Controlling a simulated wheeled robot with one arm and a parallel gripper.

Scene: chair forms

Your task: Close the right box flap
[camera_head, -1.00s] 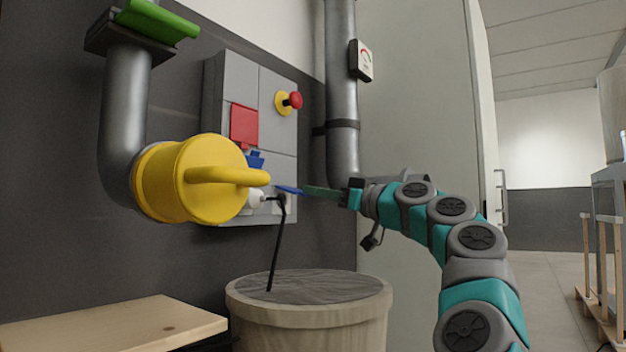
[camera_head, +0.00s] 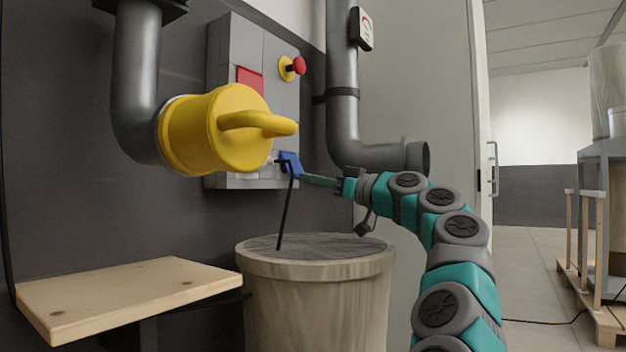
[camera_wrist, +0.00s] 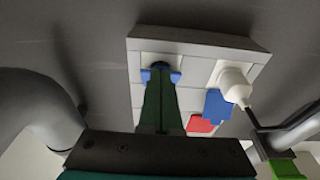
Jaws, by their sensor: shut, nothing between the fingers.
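The grey box (camera_head: 277,95) is on the dark wall. Its right flap (camera_head: 291,163) is blue and sticks up at a tilt near the lower right of the box. My gripper (camera_head: 303,177) is shut with nothing held, its tips at or very near this flap; contact is unclear. In the wrist view, the gripper (camera_wrist: 160,78) overlaps the right flap (camera_wrist: 175,77), with blue showing on both sides of the fingers. A second blue flap (camera_wrist: 218,106) hangs open beside a white plug (camera_wrist: 235,85); the head view hides it behind the yellow fitting.
The yellow fitting (camera_head: 215,130) with its handle stands out left of my gripper. A grey pipe (camera_head: 343,110) bends outward behind my arm. A wooden barrel (camera_head: 318,300) and shelf (camera_head: 125,290) are below. A black cable (camera_head: 286,212) hangs from the plug.

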